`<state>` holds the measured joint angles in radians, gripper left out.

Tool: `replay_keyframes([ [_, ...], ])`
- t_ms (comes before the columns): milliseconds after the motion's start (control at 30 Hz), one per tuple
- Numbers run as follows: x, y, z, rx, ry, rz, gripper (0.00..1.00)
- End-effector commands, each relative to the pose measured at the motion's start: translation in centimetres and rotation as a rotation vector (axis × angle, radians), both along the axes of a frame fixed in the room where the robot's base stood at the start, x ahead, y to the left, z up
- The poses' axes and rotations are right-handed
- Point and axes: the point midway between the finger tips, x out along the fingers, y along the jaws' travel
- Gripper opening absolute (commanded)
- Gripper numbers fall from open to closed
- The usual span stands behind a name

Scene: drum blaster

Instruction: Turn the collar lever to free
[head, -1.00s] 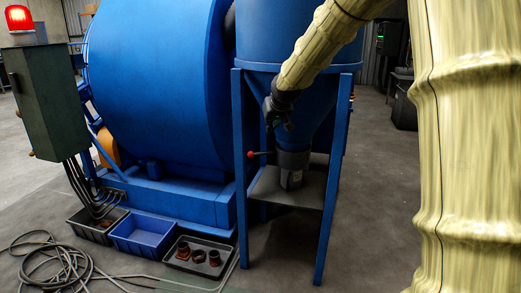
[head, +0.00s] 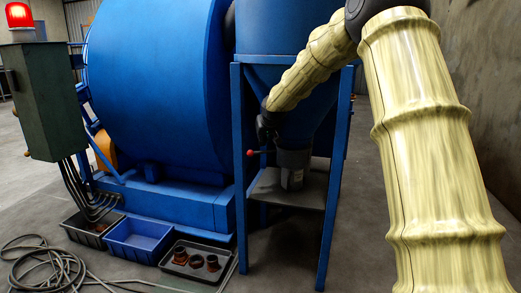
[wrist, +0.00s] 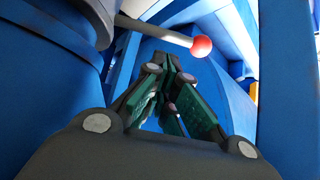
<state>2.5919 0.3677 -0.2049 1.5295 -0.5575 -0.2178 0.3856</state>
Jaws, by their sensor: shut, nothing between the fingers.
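The collar lever is a thin grey rod ending in a red ball (head: 252,153). It sticks out to the left from the grey collar (head: 293,160) under the blue hopper's cone. In the wrist view the lever rod (wrist: 152,31) crosses above my fingertips, with its red ball (wrist: 201,47) up and to the right of them. My gripper (wrist: 168,62) is shut and empty, just short of the rod in that view; I cannot tell whether they touch.
Blue frame legs (head: 244,190) stand around the hopper, close to the lever. A large blue drum (head: 160,90) is at left. A blue bin (head: 138,238) and a grey tray with rusty parts (head: 178,268) sit on the floor. A cable coil (head: 45,268) lies front left.

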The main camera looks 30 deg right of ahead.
Motion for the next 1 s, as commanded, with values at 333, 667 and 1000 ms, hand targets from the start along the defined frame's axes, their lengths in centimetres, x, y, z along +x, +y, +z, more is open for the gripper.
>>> replay_keyframes([
  [333, 2.9, -1.0, -3.2, 0.001, 0.001, 0.001, 0.00],
  [667, 3.3, -1.2, -3.4, 0.000, 0.000, 0.000, 0.00],
  [1000, 3.3, -0.9, -3.3, 0.000, 0.001, 0.003, 0.00],
])
